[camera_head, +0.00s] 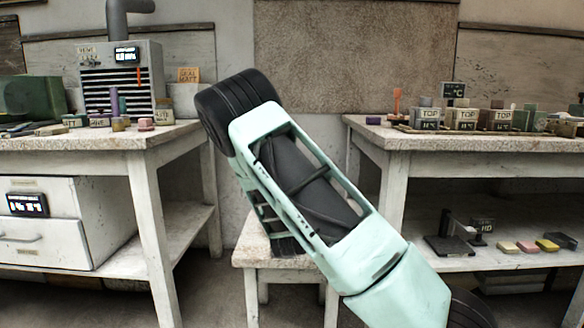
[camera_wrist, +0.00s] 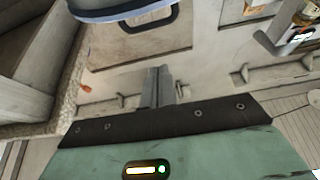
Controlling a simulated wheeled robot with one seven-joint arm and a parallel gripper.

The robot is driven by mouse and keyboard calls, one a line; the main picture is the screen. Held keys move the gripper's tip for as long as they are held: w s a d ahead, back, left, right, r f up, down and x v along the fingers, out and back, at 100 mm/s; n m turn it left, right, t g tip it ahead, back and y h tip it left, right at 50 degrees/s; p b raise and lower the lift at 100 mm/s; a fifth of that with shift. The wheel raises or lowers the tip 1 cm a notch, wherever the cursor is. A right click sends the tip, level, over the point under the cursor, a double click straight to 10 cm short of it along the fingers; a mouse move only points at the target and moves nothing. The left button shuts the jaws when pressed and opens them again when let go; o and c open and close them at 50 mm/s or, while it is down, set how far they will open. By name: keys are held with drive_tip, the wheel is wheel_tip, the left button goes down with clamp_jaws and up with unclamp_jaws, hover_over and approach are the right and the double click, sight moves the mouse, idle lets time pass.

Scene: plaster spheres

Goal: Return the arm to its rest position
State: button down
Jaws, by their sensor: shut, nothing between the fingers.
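My mint-green and black arm (camera_head: 310,200) rises from the lower right to the upper left across the middle of the head view. It is bent at a black joint near the top. My gripper (camera_wrist: 158,74) shows in the wrist view, its two grey fingers together with nothing held. In the head view I cannot make out the fingers, as the arm hides what lies behind it.
A left table (camera_head: 60,143) holds a vented machine (camera_head: 105,80) and small blocks. A right table (camera_head: 480,144) carries several boxes marked TOP, with more items on its lower shelf (camera_head: 450,262). A small stool (camera_head: 275,262) stands behind my arm, between the tables.

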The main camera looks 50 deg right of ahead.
drive_tip(key=shift+v, duration=1.9)
drive_tip(key=shift+f, duration=0.15)
